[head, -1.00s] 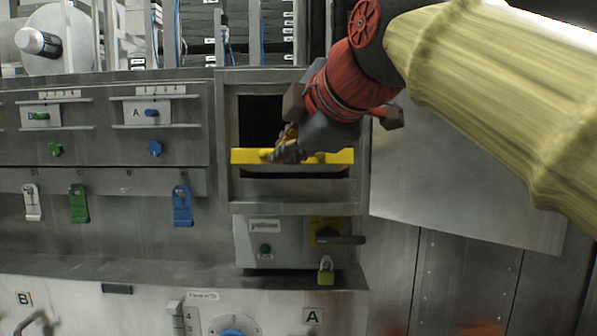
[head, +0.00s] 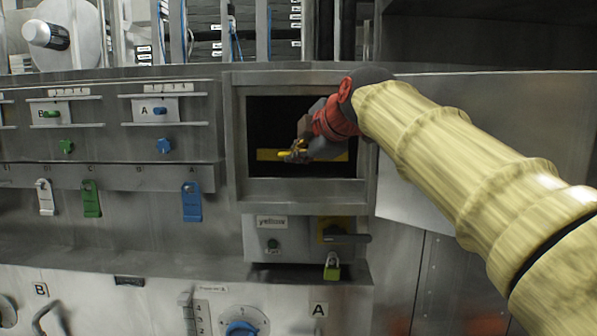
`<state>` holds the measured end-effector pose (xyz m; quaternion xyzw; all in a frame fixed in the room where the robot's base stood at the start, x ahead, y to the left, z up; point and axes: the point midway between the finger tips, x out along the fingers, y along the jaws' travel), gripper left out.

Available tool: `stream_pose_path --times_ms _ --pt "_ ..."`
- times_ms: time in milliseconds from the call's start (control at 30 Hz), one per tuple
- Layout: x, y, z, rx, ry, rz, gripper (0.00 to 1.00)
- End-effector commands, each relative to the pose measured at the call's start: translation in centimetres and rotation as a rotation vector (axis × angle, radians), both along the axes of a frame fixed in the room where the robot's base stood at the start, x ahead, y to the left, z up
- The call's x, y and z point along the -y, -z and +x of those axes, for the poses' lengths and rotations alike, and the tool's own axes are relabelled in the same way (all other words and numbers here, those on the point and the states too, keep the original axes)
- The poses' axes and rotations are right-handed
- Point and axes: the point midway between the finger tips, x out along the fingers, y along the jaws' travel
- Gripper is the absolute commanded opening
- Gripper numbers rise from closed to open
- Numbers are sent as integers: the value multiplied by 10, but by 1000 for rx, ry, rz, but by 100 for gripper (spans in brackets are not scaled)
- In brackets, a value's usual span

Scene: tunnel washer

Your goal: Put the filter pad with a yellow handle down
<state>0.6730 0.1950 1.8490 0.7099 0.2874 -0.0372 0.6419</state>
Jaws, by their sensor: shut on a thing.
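The filter pad's yellow handle (head: 270,155) shows as a level bar inside the dark square opening (head: 260,115) in the steel panel. My gripper (head: 293,153) reaches into the opening from the right and is shut on the handle near its middle. The rest of the pad is hidden in the dark behind the handle and gripper. I cannot tell what the pad touches in there.
The opening has a steel frame (head: 300,78), and a plain door panel (head: 415,190) stands open at right. Below are a box labelled yellow (head: 271,238), a black switch handle (head: 348,238) and a padlock (head: 332,267). Coloured tags, including a blue one (head: 191,203), hang at left.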

Motion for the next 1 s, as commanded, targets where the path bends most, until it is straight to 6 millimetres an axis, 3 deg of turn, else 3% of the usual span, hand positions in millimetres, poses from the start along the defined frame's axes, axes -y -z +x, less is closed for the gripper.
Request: stream_pose_path --times_ms 400,667,700,1000 --pt "0 44 1 -6 1 -1 0" --pt "0 48 4 -3 1 -1 0" --pt "0 50 4 -6 1 -1 11" --pt "0 48 4 -4 1 -1 28"
